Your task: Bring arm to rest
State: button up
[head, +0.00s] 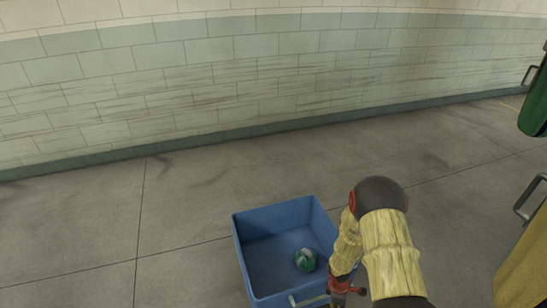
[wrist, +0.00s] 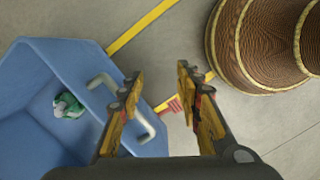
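My arm reaches down in the head view, with yellow, wood-like links and a dark rounded elbow. My gripper (wrist: 157,85) shows in the wrist view with its two fingers apart and nothing between them. It hangs above the rim of a blue bin (head: 243,250), near the bin's light handle (wrist: 142,118). The blue bin also fills the left of the wrist view (wrist: 30,60). A green and white item (head: 305,260) lies on the bin's floor, apart from my gripper; it also shows in the wrist view (wrist: 68,105). In the head view my forearm hides the bin's near right corner.
A brown ribbed round object (wrist: 265,45) stands right of my gripper in the wrist view. A green bag (head: 536,105) and a yellow bag (head: 525,270) hang at the head view's right edge. A tiled wall (head: 200,85) runs behind. The floor left of the bin is clear.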

jog(key=s+a+r+m+t, duration=0.2)
jog(key=s+r+m, duration=0.3)
jog(key=r, duration=1.3)
jog(key=s+a+r+m+t+y, duration=0.1)
jog(key=s+r+m, duration=0.4)
jog(key=r, duration=1.4)
jog(key=s+a+r+m+t+y, duration=0.1)
jog(key=s+a+r+m+t, duration=0.2)
jog(key=s+r, duration=0.6)
notch_tip(320, 180, up, 10)
jog(key=shift+s+a+f+m, duration=0.25)
jog(key=shift+a+m, duration=0.3)
jog(key=shift+m, duration=0.35)
